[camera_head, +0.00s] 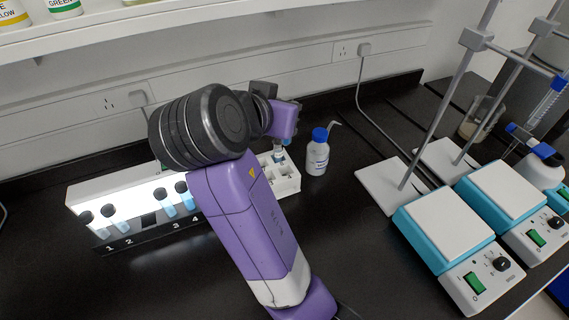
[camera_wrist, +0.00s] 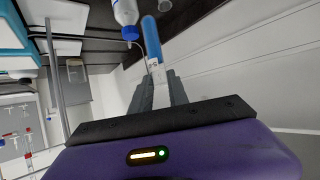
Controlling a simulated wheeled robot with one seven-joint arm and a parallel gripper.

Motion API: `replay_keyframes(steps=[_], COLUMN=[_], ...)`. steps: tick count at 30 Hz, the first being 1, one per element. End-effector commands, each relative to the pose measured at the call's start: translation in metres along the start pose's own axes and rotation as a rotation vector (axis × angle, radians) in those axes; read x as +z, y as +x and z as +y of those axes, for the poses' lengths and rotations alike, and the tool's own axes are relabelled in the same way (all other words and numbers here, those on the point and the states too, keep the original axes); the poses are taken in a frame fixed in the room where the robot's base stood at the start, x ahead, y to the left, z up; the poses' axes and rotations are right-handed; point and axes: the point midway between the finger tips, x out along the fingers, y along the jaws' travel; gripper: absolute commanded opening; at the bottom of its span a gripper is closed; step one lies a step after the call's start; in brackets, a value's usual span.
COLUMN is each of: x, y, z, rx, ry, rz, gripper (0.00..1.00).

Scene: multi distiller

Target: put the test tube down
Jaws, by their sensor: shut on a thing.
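A test tube (camera_wrist: 151,38) with a blue portion is held between the fingertips of my gripper (camera_wrist: 160,78) in the wrist view. In the head view my gripper (camera_head: 284,138) is over the right end of the white rack (camera_head: 287,186), and the tube (camera_head: 279,155) shows partly below it. My arm hides much of the rack, and I cannot tell whether the tube's lower end is inside a rack hole. A lit rack with numbered places (camera_head: 134,229) stands to the left and holds several dark-capped tubes (camera_head: 165,204) with blue liquid.
A blue-capped wash bottle (camera_head: 317,156) stands just right of the white rack and shows close to the tube in the wrist view (camera_wrist: 125,14). Hotplate stirrers (camera_head: 443,233), stands with rods (camera_head: 389,187) and a beaker (camera_head: 481,119) fill the right. The front bench is mostly clear.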

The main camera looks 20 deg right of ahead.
Motion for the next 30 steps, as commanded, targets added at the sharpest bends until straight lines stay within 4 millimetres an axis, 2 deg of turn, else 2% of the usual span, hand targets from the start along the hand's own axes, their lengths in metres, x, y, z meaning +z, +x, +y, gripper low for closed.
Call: replay_keyframes(steps=[1, 6, 11, 20, 27, 30], x=[0.013, 0.049, 0.076, 0.095, 0.123, 0.126], y=[0.007, 0.026, 0.041, 0.051, 0.067, 0.069], z=[0.001, 0.001, 0.001, 0.000, 0.000, 0.000], rx=[0.002, 0.003, 0.002, 0.000, 0.001, -0.001], ry=[-0.006, -0.006, -0.003, -0.001, -0.002, 0.001], rz=[-0.001, -0.001, -0.002, 0.000, -0.001, 0.000], gripper=[0.00, 0.00, 0.00, 0.00, 0.00, 0.00])
